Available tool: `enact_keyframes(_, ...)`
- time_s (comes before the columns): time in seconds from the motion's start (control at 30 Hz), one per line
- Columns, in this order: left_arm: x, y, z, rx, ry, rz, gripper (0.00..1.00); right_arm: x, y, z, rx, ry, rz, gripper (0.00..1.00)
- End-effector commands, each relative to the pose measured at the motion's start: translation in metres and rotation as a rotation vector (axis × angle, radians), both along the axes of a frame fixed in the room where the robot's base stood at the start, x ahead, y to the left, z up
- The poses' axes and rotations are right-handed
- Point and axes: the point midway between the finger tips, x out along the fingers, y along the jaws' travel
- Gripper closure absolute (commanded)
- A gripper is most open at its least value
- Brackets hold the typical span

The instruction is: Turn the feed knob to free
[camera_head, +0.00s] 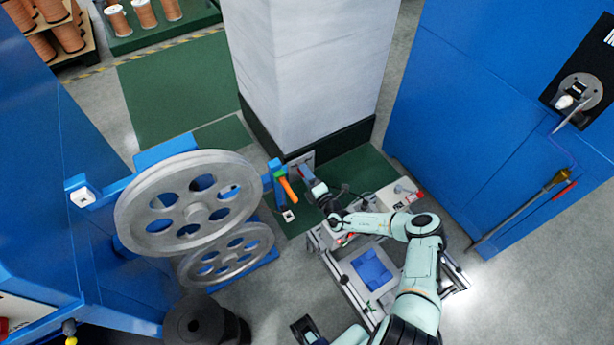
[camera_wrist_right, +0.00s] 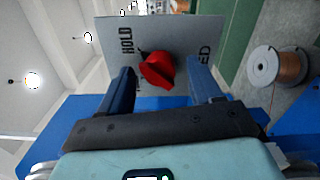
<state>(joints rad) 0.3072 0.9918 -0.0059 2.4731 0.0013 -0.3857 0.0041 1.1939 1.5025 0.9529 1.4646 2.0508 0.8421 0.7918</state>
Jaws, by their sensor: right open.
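A red feed knob (camera_wrist_right: 157,70) sits on a grey plate (camera_wrist_right: 180,33) in the right wrist view. The plate reads HOLD at the knob's left, and letters ending in ED show at the right; any other label is hidden or unreadable. My right gripper (camera_wrist_right: 162,74) is open, with one finger on each side of the knob; I cannot tell whether either touches it. In the head view, my right gripper (camera_head: 312,188) is by the foot of the pale column, and the knob is not discernible. A dark end of what seems my left arm (camera_head: 303,328) shows at the bottom edge; its jaws are unclear.
Two large grey pulleys (camera_head: 190,205) stand at the left by a blue machine (camera_head: 90,230). An orange-handled part (camera_head: 288,190) is just left of my right gripper. A pale column (camera_head: 300,70) rises behind. A blue cabinet (camera_head: 480,110) is at the right. A copper spool (camera_wrist_right: 280,67) shows in the wrist view.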

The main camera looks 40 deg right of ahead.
Motion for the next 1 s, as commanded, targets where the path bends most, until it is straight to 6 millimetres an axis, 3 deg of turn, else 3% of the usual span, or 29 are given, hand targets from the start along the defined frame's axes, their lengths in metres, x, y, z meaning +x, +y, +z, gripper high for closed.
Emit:
enact_keyframes(0.27, 0.000, 0.000, 0.000, 0.000, 0.000, 0.000, 0.57, 0.001, 0.000, 0.000, 0.000, -0.001, 0.000, 0.39)
enact_keyframes(0.4, 0.000, 0.000, 0.000, 0.000, 0.000, 0.000, 0.57, 0.001, 0.000, 0.000, -0.001, -0.001, 0.000, 0.85)
enact_keyframes(0.43, 0.000, 0.000, 0.000, 0.000, 0.000, 0.000, 0.57, 0.001, 0.000, 0.000, -0.001, -0.001, 0.000, 0.91)
enact_keyframes(0.73, 0.001, 0.000, 0.004, 0.000, -0.001, 0.000, 0.57, 0.001, 0.000, 0.001, -0.026, 0.002, 0.000, 0.91)
enact_keyframes(1.0, 0.007, 0.000, 0.022, -0.001, -0.008, 0.000, 0.57, 0.002, 0.000, 0.004, -0.162, 0.017, 0.000, 0.91)
